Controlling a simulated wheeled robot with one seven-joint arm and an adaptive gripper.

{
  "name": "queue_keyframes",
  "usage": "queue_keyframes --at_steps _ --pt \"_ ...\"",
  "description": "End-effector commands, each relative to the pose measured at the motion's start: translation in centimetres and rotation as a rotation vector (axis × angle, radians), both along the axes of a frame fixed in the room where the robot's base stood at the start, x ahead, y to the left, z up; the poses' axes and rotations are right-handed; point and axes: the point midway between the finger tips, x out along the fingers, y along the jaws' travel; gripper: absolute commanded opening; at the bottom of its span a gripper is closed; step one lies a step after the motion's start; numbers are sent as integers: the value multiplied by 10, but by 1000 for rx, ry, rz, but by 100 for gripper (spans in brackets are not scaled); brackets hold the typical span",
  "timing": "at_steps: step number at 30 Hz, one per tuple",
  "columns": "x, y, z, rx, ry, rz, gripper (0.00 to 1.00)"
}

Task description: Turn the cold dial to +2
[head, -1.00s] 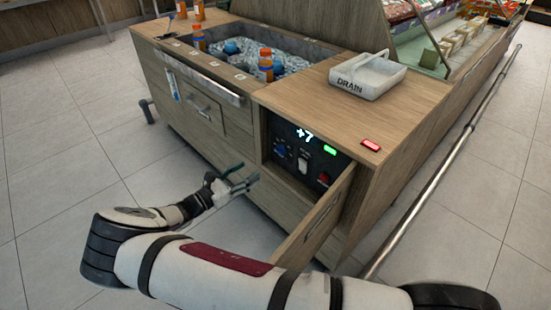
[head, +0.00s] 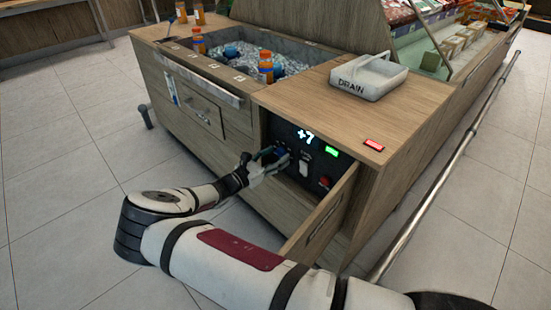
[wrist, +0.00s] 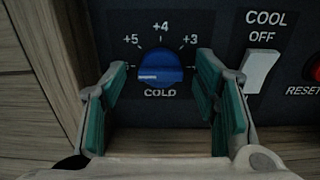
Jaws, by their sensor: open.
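The blue cold dial (wrist: 161,66) is on the dark control panel (wrist: 205,30), with +5, +4 and +3 marked around its top. A pale line on the dial points left. No +2 mark is visible; my right finger covers that side. My gripper (wrist: 161,76) is open, with one teal finger on each side of the dial. I see no clear contact with it. In the head view my gripper (head: 272,160) is at the open cabinet's panel and partly hides the dial.
A white COOL switch (wrist: 262,72), in the wrist view, is right of the dial, with a red RESET button (wrist: 316,68) beyond it. The open cabinet door (head: 320,222) stands out to the right of my gripper. A wooden cabinet wall (wrist: 45,50) is close on the left.

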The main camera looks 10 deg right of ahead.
Motion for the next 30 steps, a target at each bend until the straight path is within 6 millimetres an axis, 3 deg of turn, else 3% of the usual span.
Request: queue_keyframes --at_steps 10,15,17,30 --pt "2 -3 0 0 0 0 55" --pt "2 -3 0 0 0 0 16" --pt "2 -3 0 0 0 0 7" --pt "2 -3 0 40 -67 1 6"
